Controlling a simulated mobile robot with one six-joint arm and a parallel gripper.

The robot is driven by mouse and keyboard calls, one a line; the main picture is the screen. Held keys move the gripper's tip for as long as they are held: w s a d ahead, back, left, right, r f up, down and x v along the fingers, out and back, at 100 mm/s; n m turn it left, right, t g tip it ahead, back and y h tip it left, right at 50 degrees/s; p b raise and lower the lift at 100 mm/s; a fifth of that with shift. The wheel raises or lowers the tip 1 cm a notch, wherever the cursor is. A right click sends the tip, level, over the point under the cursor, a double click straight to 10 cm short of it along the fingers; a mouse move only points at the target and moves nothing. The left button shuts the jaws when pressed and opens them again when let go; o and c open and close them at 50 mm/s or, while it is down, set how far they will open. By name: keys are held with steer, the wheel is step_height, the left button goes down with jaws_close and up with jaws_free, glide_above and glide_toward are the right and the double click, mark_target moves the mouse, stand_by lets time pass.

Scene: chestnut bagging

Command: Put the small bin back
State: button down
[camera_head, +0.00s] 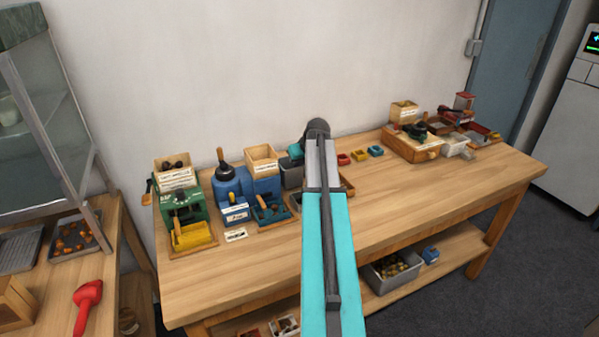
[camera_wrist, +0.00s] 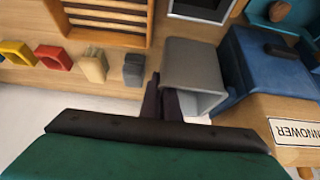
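The small grey bin (camera_wrist: 192,62) is in the middle of the wrist view, beside the blue winnower (camera_wrist: 245,70). Its open mouth faces the camera. My gripper (camera_wrist: 163,100) has its two dark fingers close together at the bin's left wall, one on the outside and one at the mouth side, pinching that wall. In the head view a grey bin (camera_head: 291,177) shows just right of the winnower (camera_head: 262,185), partly behind my arm.
In the head view, a green machine (camera_head: 180,205) stands left on the workbench (camera_head: 420,190). The bench's front middle is clear.

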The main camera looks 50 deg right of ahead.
steer(key=shift+f, duration=1.35)
steer(key=shift+f, duration=0.15)
steer(key=c, duration=2)
jaws_free()
steer(key=shift+r+p, duration=0.2)
steer(key=shift+p, duration=0.1)
steer(key=shift+b+v, duration=1.2)
steer(key=shift+v, duration=4.8)
steer(key=shift+f, duration=0.1)
